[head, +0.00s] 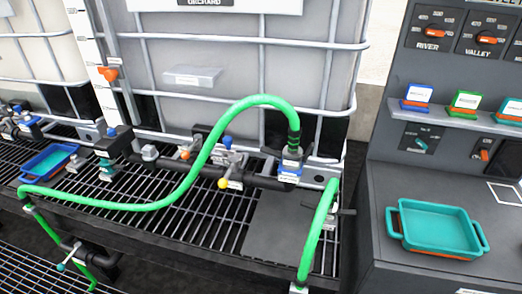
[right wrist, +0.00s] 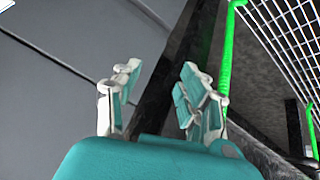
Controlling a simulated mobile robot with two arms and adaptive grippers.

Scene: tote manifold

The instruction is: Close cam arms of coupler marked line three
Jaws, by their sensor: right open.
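A green hose (head: 262,101) arches over the grated deck and ends at a coupler (head: 290,165) with a blue band and white label on the black pipe manifold. A second green hose (head: 318,232) runs down to a pale labelled fitting (head: 298,288) at the bottom edge, partly cut off. The labels are too small to read, so I cannot tell which coupler is line three. Cam arms cannot be made out clearly. My right gripper (right wrist: 158,88) is open and empty in the right wrist view, beside a grey panel, with a green hose (right wrist: 226,50) to its right. My left gripper is not in view.
Valves with blue (head: 227,141) and yellow (head: 222,183) knobs sit along the manifold. A large white tote (head: 230,60) stands behind. At right, a grey console (head: 440,185) holds a teal tray (head: 440,213) and selector knobs. A blue tray (head: 40,170) lies on the grating at left.

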